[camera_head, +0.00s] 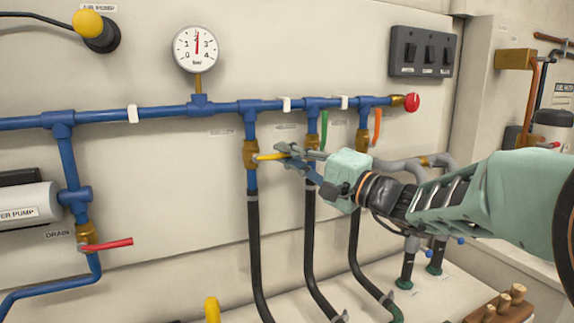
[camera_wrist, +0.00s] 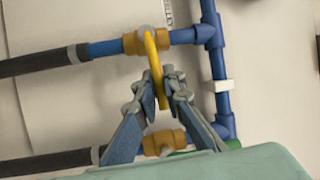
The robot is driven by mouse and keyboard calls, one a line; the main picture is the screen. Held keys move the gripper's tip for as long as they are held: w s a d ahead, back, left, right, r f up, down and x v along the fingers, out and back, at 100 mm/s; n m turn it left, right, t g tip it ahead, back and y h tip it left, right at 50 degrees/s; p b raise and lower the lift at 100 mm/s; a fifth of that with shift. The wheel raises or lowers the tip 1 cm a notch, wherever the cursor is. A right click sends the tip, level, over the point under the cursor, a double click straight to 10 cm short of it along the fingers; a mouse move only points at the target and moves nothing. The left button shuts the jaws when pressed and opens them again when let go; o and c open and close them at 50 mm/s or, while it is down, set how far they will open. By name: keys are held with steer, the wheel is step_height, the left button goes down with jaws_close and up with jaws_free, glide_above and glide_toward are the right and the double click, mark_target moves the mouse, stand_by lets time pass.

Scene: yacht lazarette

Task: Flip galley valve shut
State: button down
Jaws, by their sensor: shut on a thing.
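A yellow lever (camera_head: 270,156) sits on the leftmost of three brass valves (camera_head: 250,153) on blue drop pipes. It stands out sideways to the right, across its vertical pipe. My gripper (camera_head: 288,151) comes in from the right and is shut on the lever's outer end. In the wrist view the yellow lever (camera_wrist: 152,62) runs from its brass valve (camera_wrist: 133,42) to between my fingertips (camera_wrist: 159,92). My fingers partly hide the middle valve.
A green lever (camera_head: 324,131) and an orange lever (camera_head: 377,127) hang along their pipes close to my gripper. Black hoses (camera_head: 255,250) run down below. A gauge (camera_head: 195,49), a switch panel (camera_head: 421,52) and a red drain lever (camera_head: 112,244) are around.

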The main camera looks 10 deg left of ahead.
steer(key=shift+f+m+b, duration=0.35)
steer(key=shift+m+b, duration=0.15)
steer(key=shift+b, duration=0.25)
steer(key=shift+t, duration=0.3)
steer(key=c, duration=2)
jaws_free()
steer(key=shift+r, duration=0.1)
steer(key=v, duration=1.2)
